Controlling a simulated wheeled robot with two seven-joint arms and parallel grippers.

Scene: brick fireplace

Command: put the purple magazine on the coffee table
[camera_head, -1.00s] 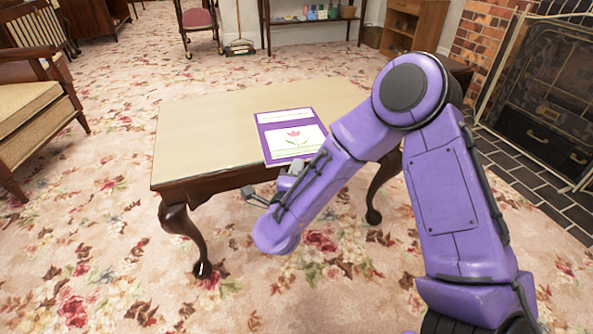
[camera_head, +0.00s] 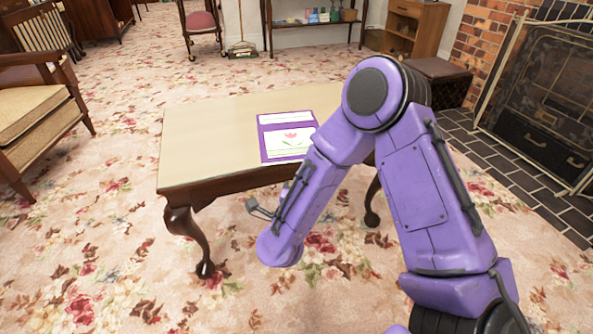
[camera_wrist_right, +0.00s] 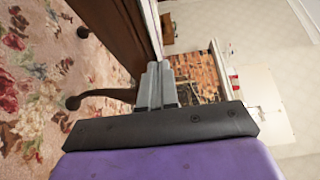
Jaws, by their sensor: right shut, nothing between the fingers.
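The purple magazine (camera_head: 287,119), with a pink tulip on a white panel, lies flat on the coffee table (camera_head: 205,135) near its front edge. My purple right arm passes beside its right side in the head view. My right gripper (camera_wrist_right: 157,88) is shut and empty in the right wrist view, close to the table's dark wooden side (camera_wrist_right: 118,32). In the head view the gripper is mostly hidden behind my forearm, at the table's front edge and apart from the magazine. My left gripper is out of view.
The left of the tabletop is bare. A cushioned armchair (camera_head: 40,105) stands at the left. A brick fireplace with a screen (camera_head: 545,100) is at the right, with a dark footstool (camera_head: 437,75) near it. Flowered carpet lies open around the table.

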